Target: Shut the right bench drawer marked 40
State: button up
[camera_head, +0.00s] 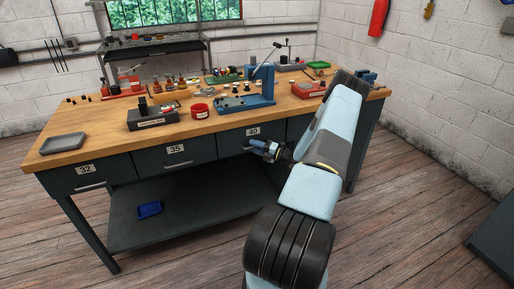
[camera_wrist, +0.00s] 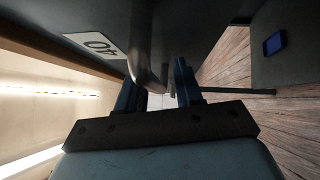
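The drawer marked 40 (camera_head: 232,142) is a dark grey front in the bench, right of the drawers marked 35 and 32. Its front looks about in line with theirs; I cannot tell whether a small gap remains. In the wrist view its front (camera_wrist: 60,15) and white 40 label (camera_wrist: 92,42) fill the upper left. Its metal bar handle (camera_wrist: 145,45) runs down toward the space between my fingers. My gripper (camera_head: 256,147) is at the handle, its blue fingers apart. The wrist view shows the gripper (camera_wrist: 158,92) open, with no clear grip on the handle.
The wooden benchtop (camera_head: 95,132) carries a grey tray (camera_head: 63,143), a red cup (camera_head: 200,111) and a blue press (camera_head: 245,102). The plank floor in front is clear.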

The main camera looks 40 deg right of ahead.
jog(key=shift+s+d, duration=0.15)
jog(key=v, duration=1.3)
jog(key=shift+s+f, duration=0.15)
jog(key=shift+f, duration=0.1)
